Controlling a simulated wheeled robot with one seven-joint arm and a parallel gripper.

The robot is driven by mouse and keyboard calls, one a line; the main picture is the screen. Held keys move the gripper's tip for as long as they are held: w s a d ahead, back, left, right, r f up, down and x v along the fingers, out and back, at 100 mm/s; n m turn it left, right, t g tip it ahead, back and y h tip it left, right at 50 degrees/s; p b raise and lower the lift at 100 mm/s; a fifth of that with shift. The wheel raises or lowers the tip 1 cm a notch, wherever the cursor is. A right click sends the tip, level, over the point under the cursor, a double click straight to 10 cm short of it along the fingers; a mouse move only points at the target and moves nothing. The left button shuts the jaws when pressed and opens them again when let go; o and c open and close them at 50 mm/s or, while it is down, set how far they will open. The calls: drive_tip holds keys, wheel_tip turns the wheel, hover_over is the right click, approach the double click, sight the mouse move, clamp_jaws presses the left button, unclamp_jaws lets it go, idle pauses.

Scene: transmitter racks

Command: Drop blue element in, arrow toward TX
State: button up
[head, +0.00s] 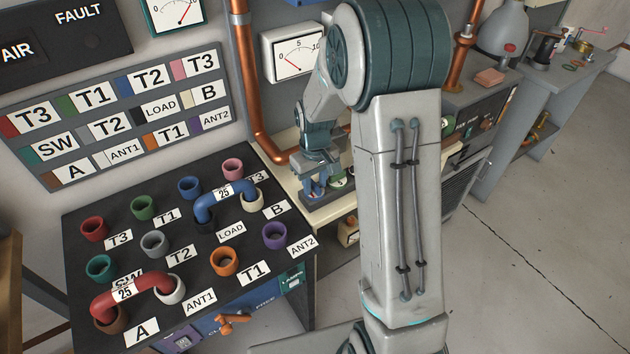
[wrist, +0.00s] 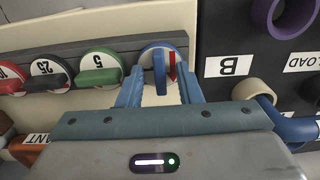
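The blue element (wrist: 150,58) is a round plug with a raised blue fin and a red arrow on its pale face. It stands at the right end of a row of elements on a grey rack (wrist: 50,52) in the wrist view. My gripper (wrist: 160,75) is over it, with one blue finger on each side of the fin and a visible gap to the fin. In the head view my gripper (head: 318,188) is low over the bench behind the patch panel, and my arm hides part of that area. No socket marked TX can be made out.
Beside the blue element are a green element (wrist: 100,70) marked 5, a black one (wrist: 50,75) marked 25 and a red one (wrist: 10,77). The patch panel (head: 190,285) carries a red link (head: 140,285) and a blue link (head: 222,193). A copper pipe (head: 245,75) rises behind.

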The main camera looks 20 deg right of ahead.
sight(315, 185)
wheel_tip(315, 185, up, 12)
drive_tip(key=s+r+m+t, duration=0.1)
drive_tip(key=s+r, duration=0.1)
drive_tip(key=s, duration=0.8)
drive_tip(key=s+r+m+t, duration=0.2)
drive_tip(key=s+r, duration=0.1)
drive_tip(key=s, duration=0.8)
drive_tip(key=shift+s+m, duration=0.15)
drive_tip(key=shift+m, duration=0.15)
drive_tip(key=shift+o, duration=0.5)
drive_tip(key=shift+d, duration=0.15)
